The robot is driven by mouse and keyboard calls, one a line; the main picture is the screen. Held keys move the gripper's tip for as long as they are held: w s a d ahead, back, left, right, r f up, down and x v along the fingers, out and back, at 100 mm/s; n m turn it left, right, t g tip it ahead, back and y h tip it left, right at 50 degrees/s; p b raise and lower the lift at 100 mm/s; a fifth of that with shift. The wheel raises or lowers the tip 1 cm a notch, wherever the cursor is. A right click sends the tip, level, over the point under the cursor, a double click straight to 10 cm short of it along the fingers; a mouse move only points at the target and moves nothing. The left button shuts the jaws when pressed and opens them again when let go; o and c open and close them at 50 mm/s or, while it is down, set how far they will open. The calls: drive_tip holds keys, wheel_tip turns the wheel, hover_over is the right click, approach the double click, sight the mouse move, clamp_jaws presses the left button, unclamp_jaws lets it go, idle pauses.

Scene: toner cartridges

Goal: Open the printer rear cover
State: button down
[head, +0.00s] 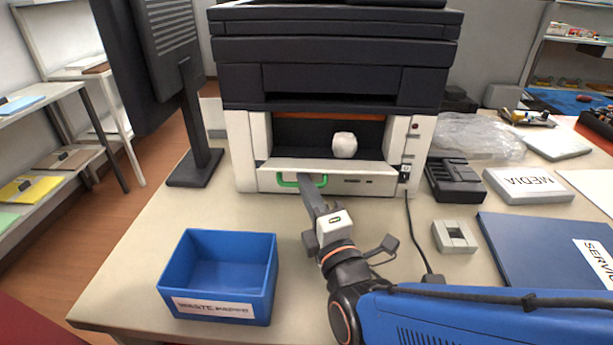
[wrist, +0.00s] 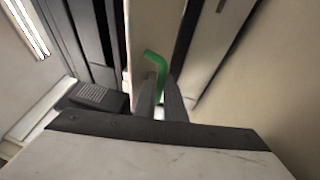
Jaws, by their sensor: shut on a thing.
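The printer (head: 335,60) stands on the table with its dark upper body over a pale lower housing. The pale cover (head: 350,170) bears a green handle (head: 284,179) and sits low at the front of a dark opening. It appears tilted outward at its top, but the exact angle is hard to tell. My gripper (head: 314,184) is shut on the green handle. In the wrist view, the handle (wrist: 157,68) rises from between my fingers (wrist: 160,103). Part of the handle is hidden by the fingers.
A white rounded object (head: 344,146) shows in the opening. A blue bin (head: 218,275) stands at the front left, and a monitor (head: 165,70) at the left. A black cable (head: 413,235) runs down from the printer's right side. A grey block (head: 454,237) lies to the right.

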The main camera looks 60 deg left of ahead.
drive_tip(key=shift+w+a+f, duration=0.2)
drive_tip(key=shift+w+f, duration=0.1)
drive_tip(key=shift+f, duration=0.1)
drive_tip(key=shift+r, duration=0.1)
drive_tip(key=c, duration=1.8)
unclamp_jaws()
drive_tip(key=shift+c, duration=0.2)
drive_tip(key=shift+r, duration=0.2)
